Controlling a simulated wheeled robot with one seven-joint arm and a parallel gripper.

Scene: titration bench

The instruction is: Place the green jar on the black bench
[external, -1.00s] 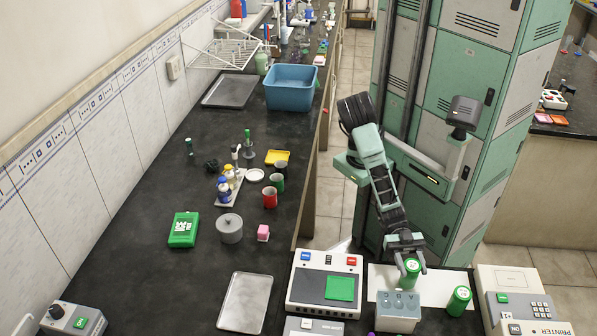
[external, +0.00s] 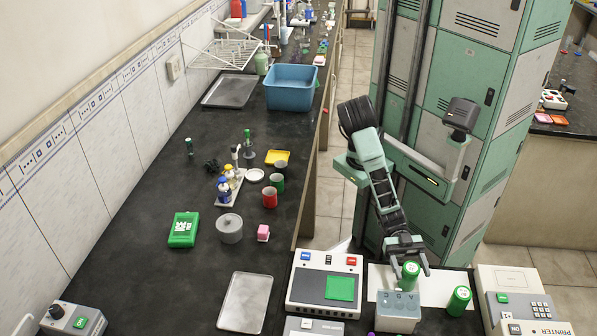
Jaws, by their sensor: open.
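One green jar with a white mark on its lid (external: 410,270) stands upright behind a grey box at the front right of the black bench (external: 150,270). My gripper (external: 410,270) is open just above this jar, with a finger on each side of it. The box hides the jar's lower part, so I cannot tell exactly what its base rests on. A second, similar green jar (external: 459,301) stands to the right, apart from the gripper.
The grey box (external: 398,311) stands directly in front of the first jar. A white sheet (external: 437,287) lies around it. A device with a green pad (external: 325,284) is to the left and a printer (external: 512,301) to the right.

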